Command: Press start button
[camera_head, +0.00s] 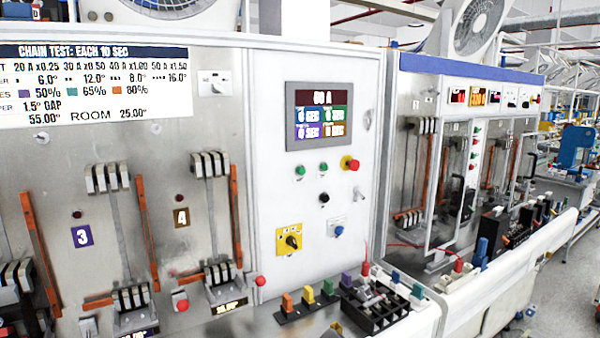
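The control panel (313,220) is a white cabinet front in the middle of the camera_head view. Two small green buttons sit under its screen, one on the left (300,171) and one on the right (323,167). Their labels are too small to read, so I cannot tell which is the start button. A red mushroom button on a yellow plate (351,163) is to their right, and a black button (324,198) is below. The screen (319,115) shows a current in amps above coloured fields marked SEC. My gripper is not in view.
A yellow rotary switch (289,240) and a blue knob (338,231) are lower on the panel. Breaker bays with orange bars (144,222) stand left. Coloured plugs (309,295) and a black rack (375,305) occupy the ledge below. A second test cabinet (400,185) stands right.

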